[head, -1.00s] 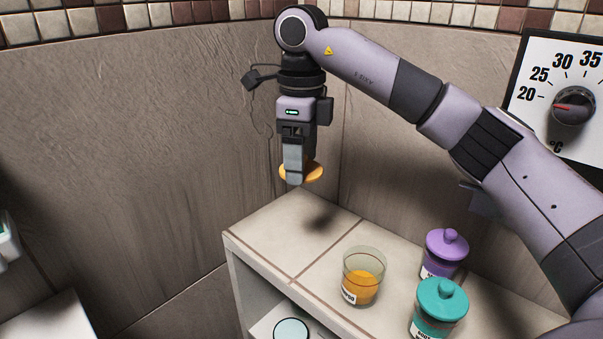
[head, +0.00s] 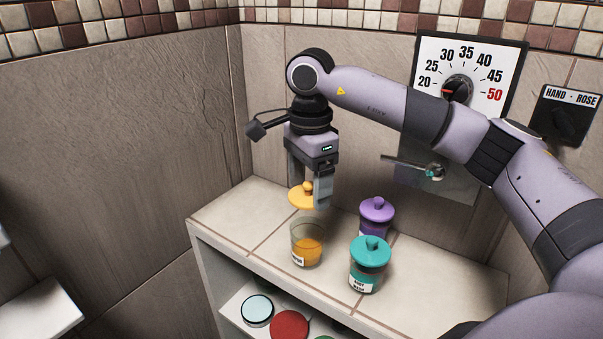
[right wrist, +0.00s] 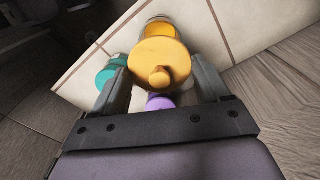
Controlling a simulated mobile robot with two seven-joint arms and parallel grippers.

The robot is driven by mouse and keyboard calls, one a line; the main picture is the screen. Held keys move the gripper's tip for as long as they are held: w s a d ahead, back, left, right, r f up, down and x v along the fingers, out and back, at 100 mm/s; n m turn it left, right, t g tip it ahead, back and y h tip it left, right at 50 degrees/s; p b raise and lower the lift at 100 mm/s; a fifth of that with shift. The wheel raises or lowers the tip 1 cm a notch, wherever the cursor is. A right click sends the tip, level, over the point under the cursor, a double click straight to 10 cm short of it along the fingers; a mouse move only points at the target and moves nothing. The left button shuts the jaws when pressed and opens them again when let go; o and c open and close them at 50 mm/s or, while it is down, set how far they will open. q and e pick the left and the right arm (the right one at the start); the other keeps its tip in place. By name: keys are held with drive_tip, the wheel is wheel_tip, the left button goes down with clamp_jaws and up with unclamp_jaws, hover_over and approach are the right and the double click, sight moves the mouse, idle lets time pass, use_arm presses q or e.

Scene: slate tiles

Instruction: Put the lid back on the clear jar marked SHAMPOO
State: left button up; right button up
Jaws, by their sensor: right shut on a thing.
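The yellow-orange lid (head: 302,198) with a round knob hangs between the fingers of my right gripper (head: 309,188), which is shut on it. The clear jar (head: 307,246) stands open and upright on the tiled ledge, with orange contents and a white label that is too small to read fully. The lid is above the jar's rim and slightly behind it, apart from it. In the right wrist view the lid (right wrist: 160,57) covers much of the view below, and part of an orange-filled jar (right wrist: 158,24) shows past its edge. My left gripper is not in view.
A teal-lidded jar (head: 369,265) and a purple-lidded jar (head: 376,216) stand right of the clear jar. Round-topped containers, one pale blue (head: 257,310) and one red (head: 289,325), sit on the shelf below. The ledge's left part (head: 235,208) is clear. A dial (head: 457,88) hangs behind.

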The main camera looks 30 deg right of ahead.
drive_tip(key=shift+f+b, duration=1.7)
drive_tip(key=shift+f, duration=0.55)
drive_tip(key=shift+f+b, duration=0.65)
drive_tip(key=shift+f, duration=0.35)
drive_tip(key=shift+f, duration=0.15)
drive_tip(key=o, duration=1)
drive_tip(key=shift+r+p, duration=2.9)
drive_tip(key=shift+r, duration=0.65)
